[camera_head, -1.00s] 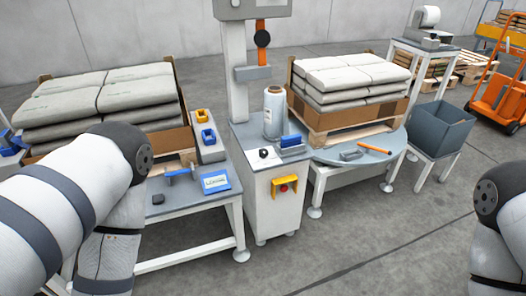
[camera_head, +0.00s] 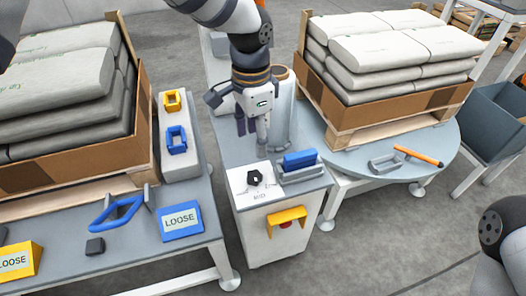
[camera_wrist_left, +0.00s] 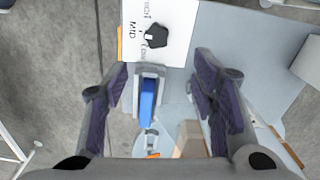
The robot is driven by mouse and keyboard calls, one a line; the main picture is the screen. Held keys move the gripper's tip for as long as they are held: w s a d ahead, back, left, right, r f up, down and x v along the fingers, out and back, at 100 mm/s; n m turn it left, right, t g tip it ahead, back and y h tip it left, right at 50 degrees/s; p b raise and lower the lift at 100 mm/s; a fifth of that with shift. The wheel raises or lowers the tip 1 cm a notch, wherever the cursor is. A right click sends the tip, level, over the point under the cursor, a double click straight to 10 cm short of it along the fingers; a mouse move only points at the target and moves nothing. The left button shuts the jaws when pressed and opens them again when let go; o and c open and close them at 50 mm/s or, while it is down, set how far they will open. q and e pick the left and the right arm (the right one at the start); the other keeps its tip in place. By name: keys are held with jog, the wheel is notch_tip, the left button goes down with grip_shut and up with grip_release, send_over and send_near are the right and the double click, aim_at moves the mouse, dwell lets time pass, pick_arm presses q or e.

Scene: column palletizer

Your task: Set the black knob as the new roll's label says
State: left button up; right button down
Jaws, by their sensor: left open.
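The black knob (camera_head: 255,178) sits on a white dial plate (camera_head: 240,186) on top of the grey cabinet. "MID" is printed on the plate's near side. In the left wrist view the knob (camera_wrist_left: 157,36) has a pale mark; I cannot tell which setting it points to. My left gripper (camera_head: 252,132) is open and empty, above and behind the knob, pointing down. Its spread fingers (camera_wrist_left: 163,85) lie below the knob in the left wrist view. The film roll (camera_head: 284,112) stands behind the gripper, partly hidden, with no readable label. My right gripper is out of view.
A blue block (camera_head: 299,159) sits in a grey holder right of the knob. A yellow bracket (camera_head: 286,217) is on the cabinet front. An orange-handled tool (camera_head: 419,156) lies on the round table.

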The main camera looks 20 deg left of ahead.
aim_at(254, 175)
pick_arm(q)
jog(key=f, duration=0.7)
jog(key=s+f+b, duration=0.1)
jog(key=f, duration=0.2)
jog(key=shift+f, duration=0.85)
jog(key=shift+c, duration=0.4)
jog(key=c, duration=1)
